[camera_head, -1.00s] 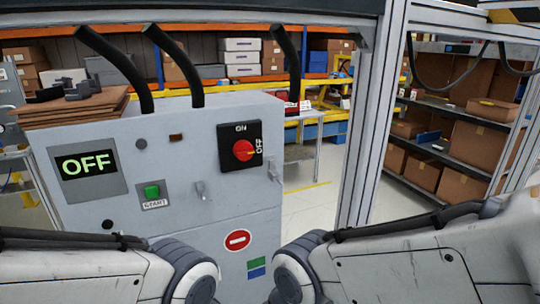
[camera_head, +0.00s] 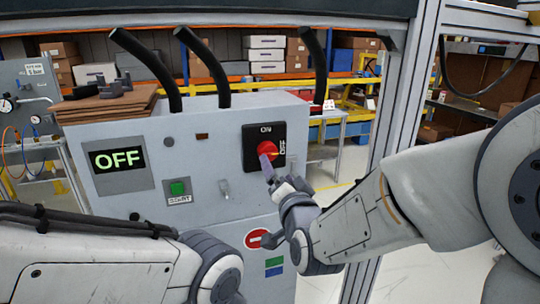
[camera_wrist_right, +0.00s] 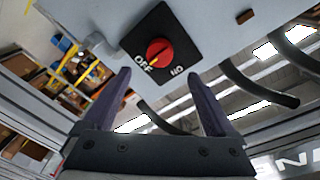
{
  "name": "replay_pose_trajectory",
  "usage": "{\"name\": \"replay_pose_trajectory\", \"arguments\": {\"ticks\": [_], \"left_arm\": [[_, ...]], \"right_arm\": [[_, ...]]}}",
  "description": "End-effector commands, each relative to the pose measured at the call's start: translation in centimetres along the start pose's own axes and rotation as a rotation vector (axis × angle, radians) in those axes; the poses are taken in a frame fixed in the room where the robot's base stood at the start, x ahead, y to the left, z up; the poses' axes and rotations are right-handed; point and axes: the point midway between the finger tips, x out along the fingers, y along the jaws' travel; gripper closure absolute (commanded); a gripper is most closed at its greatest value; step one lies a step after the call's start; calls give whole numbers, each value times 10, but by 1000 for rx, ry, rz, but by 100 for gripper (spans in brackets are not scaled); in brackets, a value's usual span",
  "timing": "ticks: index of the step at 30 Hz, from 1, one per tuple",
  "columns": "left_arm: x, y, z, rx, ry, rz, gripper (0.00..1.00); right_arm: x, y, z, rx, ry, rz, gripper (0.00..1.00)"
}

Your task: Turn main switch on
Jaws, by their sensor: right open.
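The main switch is a red rotary knob (camera_head: 268,148) on a black plate (camera_head: 250,134) on the front of a grey cabinet. ON is printed above the knob and OFF at its right side. Its yellow mark points to OFF. The knob also shows in the right wrist view (camera_wrist_right: 159,51), ahead of the fingers. My right gripper (camera_head: 266,166) is open in front of the knob's lower side. In the wrist view its two fingers (camera_wrist_right: 160,78) stand apart with nothing between them; I cannot tell whether they touch the knob. My left gripper is out of view.
A display (camera_head: 118,159) reads OFF. Black cables (camera_head: 205,65) rise from the cabinet top. A metal frame post (camera_head: 408,90) stands to the right.

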Motion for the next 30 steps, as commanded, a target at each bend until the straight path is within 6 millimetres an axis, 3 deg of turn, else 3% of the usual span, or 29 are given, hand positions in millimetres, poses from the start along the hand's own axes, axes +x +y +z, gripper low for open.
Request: {"name": "replay_pose_trajectory", "arguments": {"ticks": [6, 13, 18, 26, 27, 30], "left_arm": [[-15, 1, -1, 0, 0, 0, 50], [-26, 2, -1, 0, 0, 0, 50], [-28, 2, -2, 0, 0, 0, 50], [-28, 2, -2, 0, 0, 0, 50], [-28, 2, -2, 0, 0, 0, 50], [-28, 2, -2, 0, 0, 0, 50]], "right_arm": [[42, 0, -1, -1, -2, 4, 9], [77, -1, -1, -2, -2, 1, 9], [88, 0, 0, -2, -2, 2, 9], [90, 0, 0, -2, -2, 1, 9], [90, 0, 0, -2, -2, 1, 17], [89, 0, 1, -2, -2, 1, 55]]}}
